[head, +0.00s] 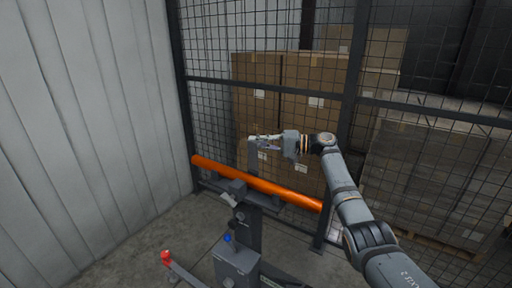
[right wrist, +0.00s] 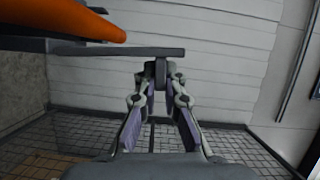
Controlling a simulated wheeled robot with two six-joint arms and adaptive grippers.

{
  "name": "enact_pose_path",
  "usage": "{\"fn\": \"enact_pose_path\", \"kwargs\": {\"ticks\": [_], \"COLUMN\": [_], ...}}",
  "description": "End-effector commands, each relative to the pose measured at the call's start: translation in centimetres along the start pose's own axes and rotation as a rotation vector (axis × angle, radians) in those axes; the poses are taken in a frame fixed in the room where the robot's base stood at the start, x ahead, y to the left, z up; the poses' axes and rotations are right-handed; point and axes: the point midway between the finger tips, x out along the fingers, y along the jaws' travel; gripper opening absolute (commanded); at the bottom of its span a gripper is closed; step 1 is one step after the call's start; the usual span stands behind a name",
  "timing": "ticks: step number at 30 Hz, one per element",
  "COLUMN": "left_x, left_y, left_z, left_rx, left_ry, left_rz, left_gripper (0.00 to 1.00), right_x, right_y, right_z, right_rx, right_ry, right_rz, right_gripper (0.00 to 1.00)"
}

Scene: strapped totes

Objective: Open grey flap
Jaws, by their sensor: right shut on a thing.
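The grey flap (head: 253,157) shows in the head view as a narrow upright plate beside the orange bar. My right gripper (head: 256,139) reaches in from the right and is shut at the flap's upper end. In the right wrist view a thin grey strip, seemingly the flap (right wrist: 120,51), runs across near the top. The fingertips (right wrist: 161,78) close together on a small grey piece at its right end. The flap's lower end and its hinge cannot be made out clearly. My left gripper is not in view.
The orange bar (head: 265,184) lies along a grey stand (head: 237,265) with a blue knob and a red knob. A mesh fence (head: 210,110) stands behind, with stacked cartons (head: 315,75) beyond it. A pale ribbed wall (head: 90,130) is at left.

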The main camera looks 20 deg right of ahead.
Motion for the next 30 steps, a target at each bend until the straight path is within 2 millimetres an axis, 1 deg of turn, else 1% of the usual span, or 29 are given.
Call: {"fn": "enact_pose_path", "kwargs": {"ticks": [6, 19, 20, 21, 25, 30], "left_x": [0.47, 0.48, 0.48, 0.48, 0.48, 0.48], "left_y": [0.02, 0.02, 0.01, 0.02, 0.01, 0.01], "left_z": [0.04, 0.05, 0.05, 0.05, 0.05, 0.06], "left_rx": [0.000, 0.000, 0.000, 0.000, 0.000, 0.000], "left_ry": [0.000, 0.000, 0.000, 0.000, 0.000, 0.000], "left_rz": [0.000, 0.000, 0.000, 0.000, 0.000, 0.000], "left_gripper": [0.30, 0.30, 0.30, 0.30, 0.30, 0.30], "right_x": [-0.09, -0.09, -0.09, -0.09, -0.09, -0.09], "right_y": [0.27, 0.26, 0.27, 0.27, 0.25, 0.22], "right_z": [-0.18, -0.20, -0.20, -0.20, -0.19, -0.19], "right_rx": [0.040, 0.048, 0.048, 0.048, 0.048, 0.047], "right_ry": [0.001, 0.001, 0.001, 0.000, 0.000, 0.000], "right_rz": [-0.015, -0.017, -0.017, -0.017, -0.018, -0.018], "right_gripper": [0.00, 0.00, 0.09, 0.15, 0.32, 0.32]}}
